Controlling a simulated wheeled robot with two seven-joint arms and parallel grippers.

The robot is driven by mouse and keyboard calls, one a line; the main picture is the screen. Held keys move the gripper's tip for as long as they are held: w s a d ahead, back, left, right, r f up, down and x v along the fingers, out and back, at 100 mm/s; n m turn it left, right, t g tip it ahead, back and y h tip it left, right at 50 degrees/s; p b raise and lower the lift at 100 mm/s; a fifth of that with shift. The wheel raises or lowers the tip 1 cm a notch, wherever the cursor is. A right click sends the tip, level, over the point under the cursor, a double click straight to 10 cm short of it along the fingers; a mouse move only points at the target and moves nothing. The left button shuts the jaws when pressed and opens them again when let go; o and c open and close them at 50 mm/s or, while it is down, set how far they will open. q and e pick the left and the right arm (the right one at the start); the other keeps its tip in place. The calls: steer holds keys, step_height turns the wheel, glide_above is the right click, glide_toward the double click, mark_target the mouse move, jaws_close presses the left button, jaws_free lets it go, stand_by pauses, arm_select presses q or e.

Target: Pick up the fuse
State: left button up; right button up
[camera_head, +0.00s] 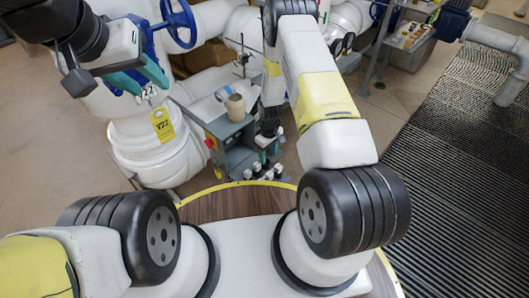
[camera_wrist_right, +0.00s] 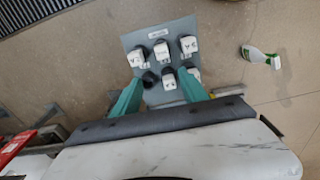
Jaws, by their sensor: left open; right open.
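Several white fuses with black bases stand on a grey panel (camera_wrist_right: 177,28) in the right wrist view. One fuse (camera_wrist_right: 168,80) is in the near row between the fingers of my right gripper (camera_wrist_right: 160,76), which is open, with a teal finger on each side. Contact cannot be told. A dark round spot (camera_wrist_right: 150,79) beside it shows no white cap. In the head view, my right gripper (camera_head: 267,152) points down over the fuses (camera_head: 257,169), partly hidden by its arm. My left gripper (camera_head: 140,78) is open and empty at the upper left, before a white pipe.
A grey cart (camera_head: 226,130) with a cone-shaped roll (camera_head: 235,107) stands left of my right gripper. A yellow tag (camera_head: 162,125) hangs on the white pipe (camera_head: 150,160), below a blue valve wheel (camera_head: 178,22). A spray bottle (camera_wrist_right: 260,57) lies on the floor. Black grating (camera_head: 460,160) is at right.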

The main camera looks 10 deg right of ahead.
mark_target(270, 174)
steer(key=f, duration=0.4)
steer(key=s+f, duration=0.1)
steer(key=f, duration=0.7)
steer(key=shift+s+d, duration=0.2)
steer(key=shift+s, duration=0.2)
jaws_close()
